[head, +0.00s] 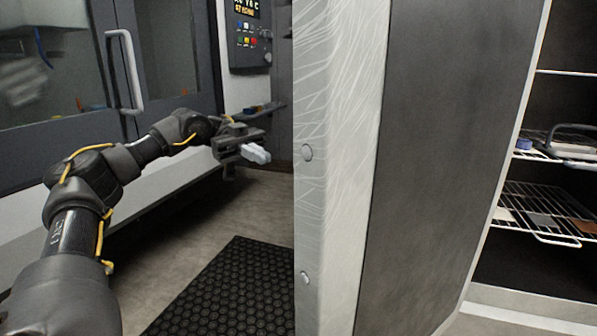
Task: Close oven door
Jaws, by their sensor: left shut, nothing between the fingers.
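The oven door (445,140) stands open in the middle of the head view, with a broad dark face and a pale, scratched edge with round bolts. Behind it on the right, the oven interior (570,100) shows dark walls and wire racks. My left gripper (258,154) is shut and empty, to the left of the door's pale edge. A gap shows between the gripper and the door in the picture. The door's handle and hinges cannot be made out. My right gripper is not in view.
A grey booth with glass doors and a light handle (128,75) stands at the left. A control panel (249,35) is on the back wall. A black rubber mat (228,295) lies on the floor. The racks (545,208) hold several small flat pieces.

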